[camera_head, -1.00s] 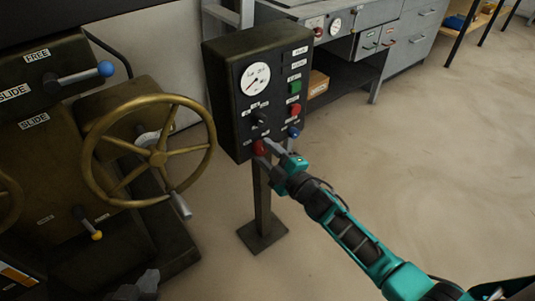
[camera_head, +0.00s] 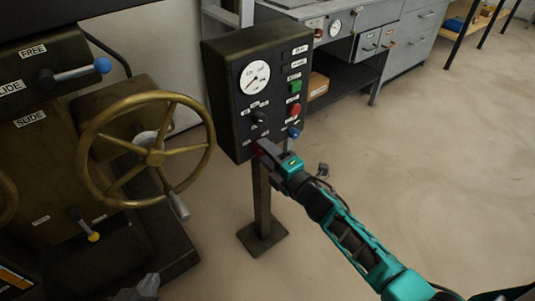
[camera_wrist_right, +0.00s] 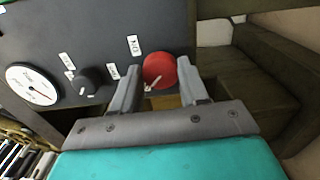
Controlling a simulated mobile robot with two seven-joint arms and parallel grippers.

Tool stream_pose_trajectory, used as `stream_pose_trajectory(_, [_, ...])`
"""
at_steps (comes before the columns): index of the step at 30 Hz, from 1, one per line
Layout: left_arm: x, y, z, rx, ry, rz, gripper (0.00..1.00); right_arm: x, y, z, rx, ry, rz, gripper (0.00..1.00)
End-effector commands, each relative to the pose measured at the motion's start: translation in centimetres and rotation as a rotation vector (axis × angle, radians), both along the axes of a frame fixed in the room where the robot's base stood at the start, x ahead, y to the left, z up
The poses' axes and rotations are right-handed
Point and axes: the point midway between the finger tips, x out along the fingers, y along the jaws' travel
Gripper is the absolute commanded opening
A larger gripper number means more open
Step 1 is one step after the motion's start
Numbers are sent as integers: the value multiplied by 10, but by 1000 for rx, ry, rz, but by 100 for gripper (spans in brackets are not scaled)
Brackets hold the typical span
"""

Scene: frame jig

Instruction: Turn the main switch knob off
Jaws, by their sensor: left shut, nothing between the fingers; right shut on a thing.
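The red main switch knob (camera_wrist_right: 158,70) sits at the bottom edge of the dark control panel (camera_head: 229,100). Its white pointer mark faces the lower left in the right wrist view. The fingers of my right gripper (camera_wrist_right: 157,92) are on both sides of the knob and shut on it. In the head view my right gripper (camera_head: 268,150) hides most of the red knob (camera_head: 257,148). My left gripper (camera_head: 143,287) is only partly in view at the bottom edge, shut and empty, away from the panel.
A machine with a brass handwheel (camera_head: 156,158) stands at left. The floor at right is clear.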

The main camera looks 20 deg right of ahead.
Motion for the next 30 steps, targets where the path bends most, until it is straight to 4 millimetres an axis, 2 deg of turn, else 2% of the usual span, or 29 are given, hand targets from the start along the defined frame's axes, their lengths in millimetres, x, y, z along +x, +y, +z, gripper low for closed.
stream_pose_trajectory(10, [1, -1, 1, -3, -1, 0, 0, 0, 0, -1, -5, 0, 0, 13])
stream_pose_trajectory(11, [1, -1, 1, -3, -1, 0, 0, 0, 0, -1, -5, 0, 0, 46])
stream_pose_trajectory(18, [2, 0, 2, 0, -4, -2, 0, 0, 0, 0, -4, 0, 0, 68])
stream_pose_trajectory(26, [2, 1, 2, 6, -6, -5, 0, -1, -1, 0, -3, 0, 0, 68])
stream_pose_trajectory(30, [2, 1, 5, 7, -6, -5, 0, -12, -5, 0, -3, 1, 0, 68])
